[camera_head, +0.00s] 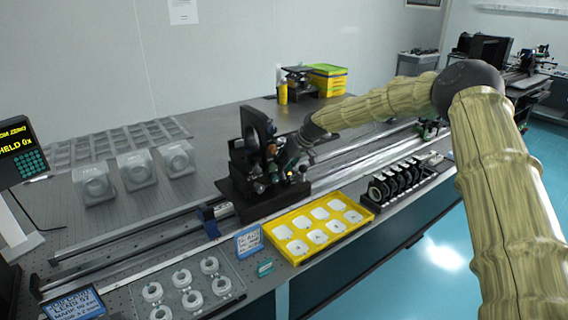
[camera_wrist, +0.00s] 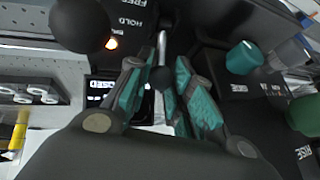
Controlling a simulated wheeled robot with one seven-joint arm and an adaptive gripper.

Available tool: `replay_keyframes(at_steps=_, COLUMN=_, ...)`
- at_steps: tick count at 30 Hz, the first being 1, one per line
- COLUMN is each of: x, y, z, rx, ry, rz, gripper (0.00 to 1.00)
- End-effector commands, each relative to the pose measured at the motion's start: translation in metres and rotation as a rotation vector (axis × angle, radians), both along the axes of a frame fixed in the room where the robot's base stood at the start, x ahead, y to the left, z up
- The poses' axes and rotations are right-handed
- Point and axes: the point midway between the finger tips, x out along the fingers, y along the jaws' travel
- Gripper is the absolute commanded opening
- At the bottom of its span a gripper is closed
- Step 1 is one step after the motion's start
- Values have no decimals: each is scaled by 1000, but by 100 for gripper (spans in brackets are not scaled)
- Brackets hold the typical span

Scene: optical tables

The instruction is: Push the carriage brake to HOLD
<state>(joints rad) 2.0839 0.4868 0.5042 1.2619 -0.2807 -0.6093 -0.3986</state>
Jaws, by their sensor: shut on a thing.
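The carriage (camera_head: 262,182) is a black fixture on the rail in the head view, and my gripper (camera_head: 298,152) is down at its right side. The brake's setting is unclear.
A teal knob (camera_wrist: 244,57) and a green knob (camera_wrist: 304,115) are to the right of my fingers. A yellow tray (camera_head: 318,228) and a black rack (camera_head: 402,184) lie in front of the rail. Clear holders (camera_head: 138,170) stand left of the carriage.

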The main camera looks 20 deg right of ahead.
Motion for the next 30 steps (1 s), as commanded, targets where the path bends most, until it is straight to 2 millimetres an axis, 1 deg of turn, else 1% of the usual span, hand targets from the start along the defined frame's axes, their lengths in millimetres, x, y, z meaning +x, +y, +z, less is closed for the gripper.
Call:
replay_keyframes(at_steps=15, x=0, y=1, z=-3, rx=-5, ry=17, rz=1, gripper=0)
replay_keyframes(at_steps=16, x=0, y=1, z=-3, rx=-5, ry=17, rz=1, gripper=26)
replay_keyframes(at_steps=19, x=0, y=1, z=-2, rx=-5, ry=17, rz=1, gripper=44)
replay_keyframes(at_steps=20, x=0, y=1, z=-2, rx=-5, ry=16, rz=1, gripper=45)
replay_keyframes(at_steps=30, x=0, y=0, z=0, rx=-4, ry=15, rz=1, gripper=45)
